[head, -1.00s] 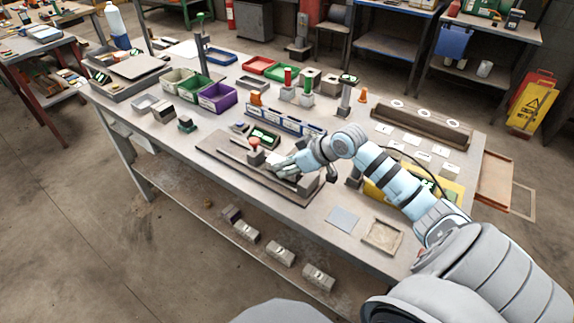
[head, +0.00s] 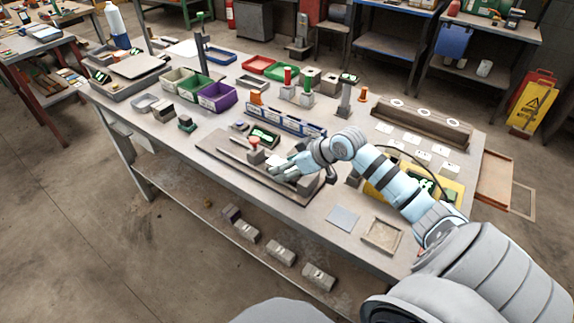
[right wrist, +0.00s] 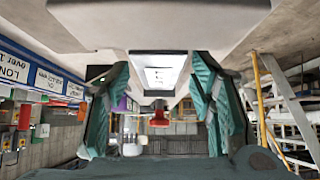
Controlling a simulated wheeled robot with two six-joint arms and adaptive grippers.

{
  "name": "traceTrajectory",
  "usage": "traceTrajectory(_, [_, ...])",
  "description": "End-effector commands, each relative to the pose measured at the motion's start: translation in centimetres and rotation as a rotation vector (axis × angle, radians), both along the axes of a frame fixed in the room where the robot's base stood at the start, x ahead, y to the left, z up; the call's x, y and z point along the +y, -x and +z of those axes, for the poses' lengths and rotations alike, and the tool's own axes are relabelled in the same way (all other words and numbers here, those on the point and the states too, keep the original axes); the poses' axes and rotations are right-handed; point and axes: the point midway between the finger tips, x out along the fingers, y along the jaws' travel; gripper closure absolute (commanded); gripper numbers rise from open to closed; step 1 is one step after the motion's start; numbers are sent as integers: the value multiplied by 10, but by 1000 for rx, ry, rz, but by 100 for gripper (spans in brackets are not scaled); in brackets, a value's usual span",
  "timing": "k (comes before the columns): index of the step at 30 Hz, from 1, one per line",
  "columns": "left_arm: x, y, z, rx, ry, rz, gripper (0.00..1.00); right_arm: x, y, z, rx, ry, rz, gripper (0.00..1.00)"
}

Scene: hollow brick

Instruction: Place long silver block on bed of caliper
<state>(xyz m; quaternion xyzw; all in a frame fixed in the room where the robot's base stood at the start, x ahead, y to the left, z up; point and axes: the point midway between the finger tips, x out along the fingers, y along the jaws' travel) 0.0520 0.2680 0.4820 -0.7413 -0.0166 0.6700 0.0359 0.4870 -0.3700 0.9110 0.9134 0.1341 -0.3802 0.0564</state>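My right gripper (head: 283,169) is low over the right part of the caliper (head: 225,153), a long dark base with rails on the bench. A silver block with a white label (head: 275,160) is at its fingers. In the right wrist view the teal fingers stand on both sides of the block (right wrist: 165,75), very close to its sides. I cannot tell whether they press on it, nor whether its underside touches the bed. The caliper's red knob (head: 254,142) is just left of the block; it also shows in the right wrist view (right wrist: 158,118). My left gripper is out of view.
A blue labelled rack (head: 285,122) and a green display (head: 264,137) stand behind the caliper. Green, white and purple bins (head: 217,97) are at the back left. A grey square plate (head: 342,218) and a shallow tray (head: 382,235) lie at the front right. Several grey blocks (head: 280,253) sit on the lower shelf.

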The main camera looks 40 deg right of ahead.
Motion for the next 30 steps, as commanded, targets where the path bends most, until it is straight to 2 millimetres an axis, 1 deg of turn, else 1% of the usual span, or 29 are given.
traceTrajectory(5, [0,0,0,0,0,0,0,0,0,2,0,1,1,50])
traceTrajectory(8, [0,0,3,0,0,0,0,0,0,11,-2,2,1,50])
traceTrajectory(11, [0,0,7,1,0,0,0,-6,11,24,1,8,-1,50])
traceTrajectory(14, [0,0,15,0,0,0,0,-12,30,44,3,14,1,50])
traceTrajectory(16, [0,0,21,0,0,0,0,-14,43,59,7,13,6,50])
traceTrajectory(18, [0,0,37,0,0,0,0,-20,56,73,10,16,-1,50])
traceTrajectory(20, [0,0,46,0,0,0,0,-19,64,82,12,8,6,50])
traceTrajectory(21, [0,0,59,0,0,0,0,-20,67,90,10,4,-1,50])
traceTrajectory(24, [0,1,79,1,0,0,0,-24,74,99,5,4,-6,50])
traceTrajectory(25, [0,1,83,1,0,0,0,-24,76,100,4,3,-6,50])
traceTrajectory(27, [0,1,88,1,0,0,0,-24,79,101,3,1,-3,50])
traceTrajectory(30, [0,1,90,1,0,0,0,-24,81,100,2,-2,-1,50])
